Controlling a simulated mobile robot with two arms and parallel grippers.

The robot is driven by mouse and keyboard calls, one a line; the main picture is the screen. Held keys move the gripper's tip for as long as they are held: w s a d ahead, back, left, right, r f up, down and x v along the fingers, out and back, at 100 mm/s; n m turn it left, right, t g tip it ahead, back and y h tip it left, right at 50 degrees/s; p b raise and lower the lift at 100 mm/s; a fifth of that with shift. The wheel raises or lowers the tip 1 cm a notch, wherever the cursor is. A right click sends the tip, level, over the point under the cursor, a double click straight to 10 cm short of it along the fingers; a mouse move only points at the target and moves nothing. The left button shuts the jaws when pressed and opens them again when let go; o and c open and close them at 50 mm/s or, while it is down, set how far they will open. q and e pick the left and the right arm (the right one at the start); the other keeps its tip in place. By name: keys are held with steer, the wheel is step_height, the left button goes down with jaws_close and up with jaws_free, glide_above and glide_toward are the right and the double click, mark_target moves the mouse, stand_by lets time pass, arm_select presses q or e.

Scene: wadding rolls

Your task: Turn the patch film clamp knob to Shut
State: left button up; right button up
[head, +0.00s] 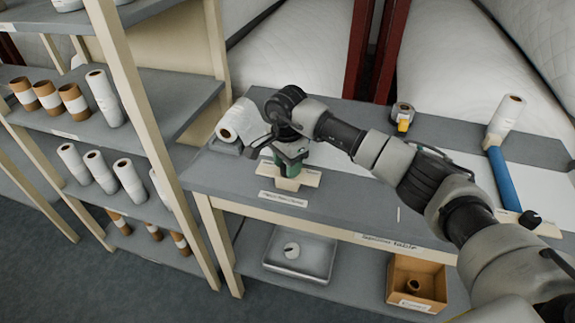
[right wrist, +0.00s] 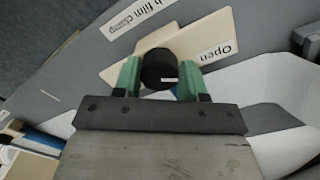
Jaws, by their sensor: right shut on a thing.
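The patch film clamp knob (right wrist: 157,64) is a round black knob with a short white mark. It sits on a beige plate (right wrist: 188,42) with an "Open" label (right wrist: 214,45) beside it. My right gripper (right wrist: 160,80) is shut on the knob, with a green finger on each side. In the head view my right gripper (head: 290,160) points down over the beige plate (head: 306,178) on the bench, and it hides the knob there. No Shut label is readable. My left gripper is not in view.
A white roll (head: 238,122) lies close behind my right gripper on the grey bench (head: 345,205). A tape dispenser (head: 403,115), a blue roll (head: 503,178) and another black knob (head: 530,218) are further right. A shelf rack (head: 160,150) with several rolls stands left.

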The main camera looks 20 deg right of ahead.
steer(key=m+b, duration=0.1)
steer(key=m, duration=0.1)
steer(key=shift+m, duration=0.3)
steer(key=m+b, duration=0.1)
steer(key=m, duration=0.2)
steer(key=shift+m+b, duration=0.3)
steer(key=shift+b, duration=0.1)
steer(key=m+b, duration=0.1)
steer(key=m, duration=0.5)
steer(key=shift+d+b, duration=0.1)
steer(key=shift+b, duration=0.3)
steer(key=m, duration=0.4)
steer(key=shift+b, duration=0.3)
steer(key=m, duration=0.3)
steer(key=shift+w+m, duration=0.1)
steer(key=shift+m, duration=0.2)
steer(key=m+b, duration=0.1)
steer(key=m, duration=0.5)
steer(key=shift+r, duration=0.1)
steer(key=shift+m, duration=0.3)
steer(key=o, duration=0.9)
